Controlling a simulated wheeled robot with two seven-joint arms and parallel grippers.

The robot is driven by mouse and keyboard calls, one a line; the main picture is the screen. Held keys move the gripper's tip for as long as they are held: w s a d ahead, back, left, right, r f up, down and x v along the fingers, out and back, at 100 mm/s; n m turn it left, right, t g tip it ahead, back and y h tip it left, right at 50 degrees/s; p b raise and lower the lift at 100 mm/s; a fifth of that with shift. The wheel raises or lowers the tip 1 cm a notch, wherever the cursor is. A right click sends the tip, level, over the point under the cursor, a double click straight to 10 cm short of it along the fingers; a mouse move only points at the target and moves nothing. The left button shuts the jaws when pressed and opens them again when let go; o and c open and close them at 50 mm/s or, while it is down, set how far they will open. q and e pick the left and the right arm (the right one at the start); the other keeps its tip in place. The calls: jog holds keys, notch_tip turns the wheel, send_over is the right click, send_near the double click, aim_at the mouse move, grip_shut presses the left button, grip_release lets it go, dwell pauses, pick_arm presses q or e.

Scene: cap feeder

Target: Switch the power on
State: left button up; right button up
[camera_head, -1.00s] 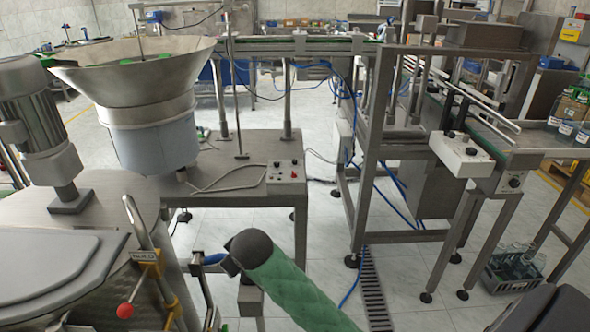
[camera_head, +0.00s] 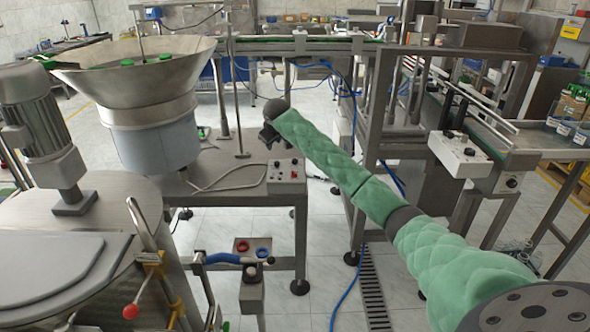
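The cap feeder is a metal funnel bowl (camera_head: 130,75) with green caps, above a steel table (camera_head: 225,160). A small white control box (camera_head: 287,177) with a red button and dark knobs sits at the table's front right corner. My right arm, in a green quilted sleeve, reaches in from the lower right. Its dark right gripper (camera_head: 268,136) is above the table, just behind and left of the control box in the picture, apparently not touching it. Its fingers are small and dark, so their opening is unclear. My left gripper is out of view.
Another white control box (camera_head: 460,153) is on the conveyor frame at the right. A tank with a grey lid (camera_head: 50,265) and a red-knobbed lever (camera_head: 131,311) stand at the lower left.

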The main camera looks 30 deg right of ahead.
jog(key=w+d+f+m+g, duration=0.1)
jog(key=d+f+g, duration=0.1)
jog(key=d+f, duration=0.5)
jog(key=m+y, duration=0.2)
send_near(294, 172)
pick_arm(q)
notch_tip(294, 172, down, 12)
jog(key=p, duration=0.2)
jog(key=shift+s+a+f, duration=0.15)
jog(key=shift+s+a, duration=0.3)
pick_arm(e)
jog(key=shift+x, duration=4.1)
jog(key=shift+d, duration=0.1)
grip_shut()
